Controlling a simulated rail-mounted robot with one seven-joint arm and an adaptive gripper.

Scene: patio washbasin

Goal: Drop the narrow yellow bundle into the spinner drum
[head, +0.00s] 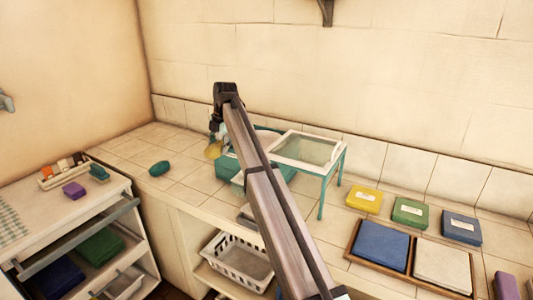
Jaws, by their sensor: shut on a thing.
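My gripper (215,140) is at the back of the tiled counter, small and partly behind my own arm. It is shut on a yellow bundle (212,151), which hangs beneath its fingers. The bundle is to the left of a teal container (227,166), and I cannot tell whether it touches anything below. My arm covers much of the teal container, so its opening is hidden and I cannot tell whether it is the spinner drum.
A glass-topped teal stand (306,148) is right of my arm. Yellow (364,198), green (410,212) and blue (461,226) blocks stand near a wooden tray (410,280). A dark green item (160,168) lies left. A white basket (238,262) is below.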

